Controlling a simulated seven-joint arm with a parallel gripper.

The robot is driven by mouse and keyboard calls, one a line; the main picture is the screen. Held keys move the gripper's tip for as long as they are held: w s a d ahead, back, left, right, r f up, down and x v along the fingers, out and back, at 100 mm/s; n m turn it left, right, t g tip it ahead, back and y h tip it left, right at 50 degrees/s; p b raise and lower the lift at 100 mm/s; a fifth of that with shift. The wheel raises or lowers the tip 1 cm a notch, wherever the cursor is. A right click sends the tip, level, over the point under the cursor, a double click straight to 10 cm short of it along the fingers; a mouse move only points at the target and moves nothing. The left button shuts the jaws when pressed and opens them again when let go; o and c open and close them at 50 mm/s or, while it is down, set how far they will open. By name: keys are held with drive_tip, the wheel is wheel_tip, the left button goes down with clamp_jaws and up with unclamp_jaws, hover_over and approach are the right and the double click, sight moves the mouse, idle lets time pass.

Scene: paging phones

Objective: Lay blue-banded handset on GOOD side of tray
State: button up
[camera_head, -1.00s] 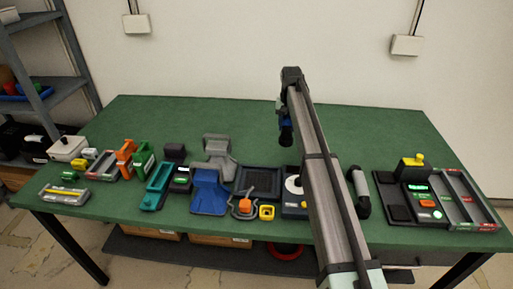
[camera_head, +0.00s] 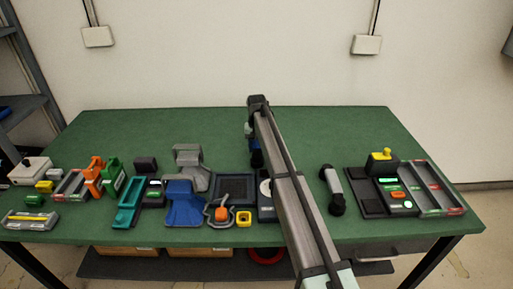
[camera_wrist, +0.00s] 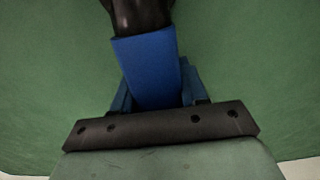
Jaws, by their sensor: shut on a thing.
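The blue-banded handset shows in the wrist view as a wide blue band (camera_wrist: 148,65) with a glossy black end beyond it. My gripper (camera_wrist: 150,98) is shut around the band. In the head view my gripper (camera_head: 254,152) hangs over the middle of the green table, and only a small blue and dark part of the handset (camera_head: 257,160) shows beside my arm. A grey two-lane tray (camera_head: 436,187) stands at the right, with a green label in its left lane and a red one in its right lane. The lettering is too small to read.
Left of the tray is a dark console (camera_head: 383,190) with a yellow-topped block (camera_head: 382,160). A second handset with a pale band (camera_head: 332,189) lies between my arm and the console. Blue (camera_head: 184,203) and teal (camera_head: 130,203) cradles crowd the left. The table's back strip is clear.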

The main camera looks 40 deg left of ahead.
drive_tip(key=shift+f, duration=0.3)
drive_tip(key=o, duration=1.2)
wheel_tip(320, 180, up, 12)
drive_tip(key=shift+r, duration=0.15)
